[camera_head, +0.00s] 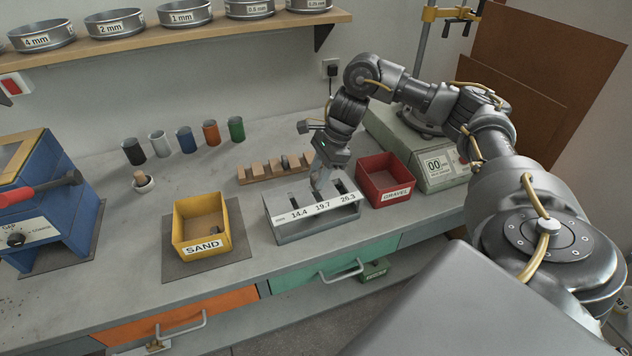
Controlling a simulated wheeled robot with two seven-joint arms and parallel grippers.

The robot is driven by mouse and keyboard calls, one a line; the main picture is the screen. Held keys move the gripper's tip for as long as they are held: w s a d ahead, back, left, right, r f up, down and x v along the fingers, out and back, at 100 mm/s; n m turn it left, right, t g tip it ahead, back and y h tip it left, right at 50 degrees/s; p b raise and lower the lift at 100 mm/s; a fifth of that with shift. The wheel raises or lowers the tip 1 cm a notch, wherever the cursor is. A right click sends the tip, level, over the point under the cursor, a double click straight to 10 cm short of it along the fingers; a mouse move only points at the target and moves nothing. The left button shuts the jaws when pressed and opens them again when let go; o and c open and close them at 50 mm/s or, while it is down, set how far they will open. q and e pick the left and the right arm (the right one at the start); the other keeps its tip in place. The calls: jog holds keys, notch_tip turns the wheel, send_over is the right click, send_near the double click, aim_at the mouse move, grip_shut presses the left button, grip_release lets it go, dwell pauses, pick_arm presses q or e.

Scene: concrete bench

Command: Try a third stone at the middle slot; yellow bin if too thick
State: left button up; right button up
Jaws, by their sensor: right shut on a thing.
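The grey slot gauge (292,231) stands on the bench, its white label reading 14.4, 19.7 and 26.3 mm. My right gripper (318,188) points down at the middle slot, behind the 19.7 mark. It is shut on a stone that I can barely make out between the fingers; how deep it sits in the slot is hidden. The wooden rack (257,175) behind the gauge holds a dark stone (291,162). My left gripper is not in view.
A red GRAVEL bin (385,184) stands close right of the gauge, with a scale (436,164) beyond it. A blue machine (50,215) fills the left end. Sieves line the shelf (180,40).

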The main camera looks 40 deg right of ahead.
aim_at(318, 175)
jog(key=shift+r+p, duration=1.9)
jog(key=shift+r, duration=0.35)
jog(key=shift+a, duration=0.1)
